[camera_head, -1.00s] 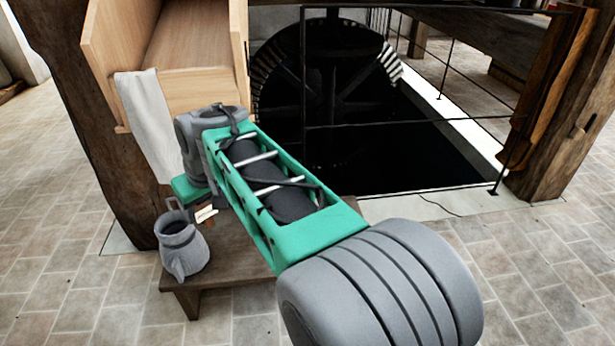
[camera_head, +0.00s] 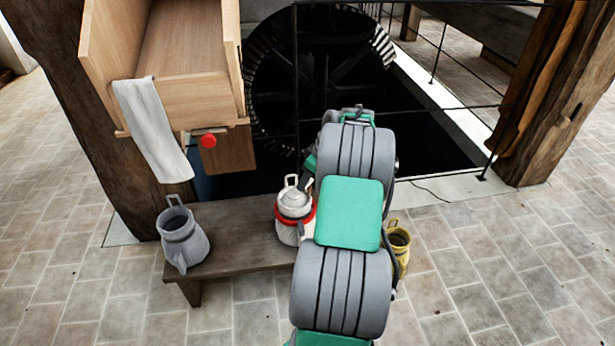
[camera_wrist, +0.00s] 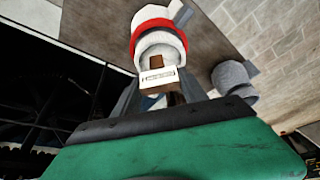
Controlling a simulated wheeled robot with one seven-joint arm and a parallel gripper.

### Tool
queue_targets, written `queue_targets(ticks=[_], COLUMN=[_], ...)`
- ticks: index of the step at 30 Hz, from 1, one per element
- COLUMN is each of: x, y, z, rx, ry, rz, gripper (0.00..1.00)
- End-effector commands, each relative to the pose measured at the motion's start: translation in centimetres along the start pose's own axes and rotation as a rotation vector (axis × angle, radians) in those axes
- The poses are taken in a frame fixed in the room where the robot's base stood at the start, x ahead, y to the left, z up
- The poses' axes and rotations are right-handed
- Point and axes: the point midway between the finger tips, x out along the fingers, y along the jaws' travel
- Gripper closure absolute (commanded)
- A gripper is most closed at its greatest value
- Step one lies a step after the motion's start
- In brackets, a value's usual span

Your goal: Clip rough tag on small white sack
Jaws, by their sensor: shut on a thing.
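In the wrist view my gripper (camera_wrist: 158,92) is shut on a brown clip with a small pale tag (camera_wrist: 157,77) that bears dark marks. In the head view my arm hides the gripper and tag. Beyond the tag in the wrist view is a white, red-banded vessel (camera_wrist: 158,38). In the head view this vessel (camera_head: 295,205) stands upright on the bench, with a loop handle on top. I cannot tell whether the tag touches it. A white cloth-like piece (camera_head: 150,130) hangs from the wooden chute; I cannot identify a small white sack for certain.
The low bench (camera_head: 235,255) also bears a grey jug (camera_head: 182,240) at its left end. A yellow jug (camera_head: 398,245) shows right of my arm. The wooden chute (camera_head: 180,95) with a red knob (camera_head: 208,141) and the dark wheel pit with railings lie behind.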

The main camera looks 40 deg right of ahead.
Motion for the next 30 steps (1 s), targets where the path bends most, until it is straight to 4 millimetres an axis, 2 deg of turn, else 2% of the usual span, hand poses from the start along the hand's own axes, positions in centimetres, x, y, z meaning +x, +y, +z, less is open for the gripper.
queue_targets(ticks=[25, 30], x=[4.1, 3.9], y=[-0.1, -0.1], z=[1.6, 1.6], rx=[0.002, 0.001], ry=[0.000, 0.000], rz=[0.000, 0.000], gripper=[0.88, 0.88])
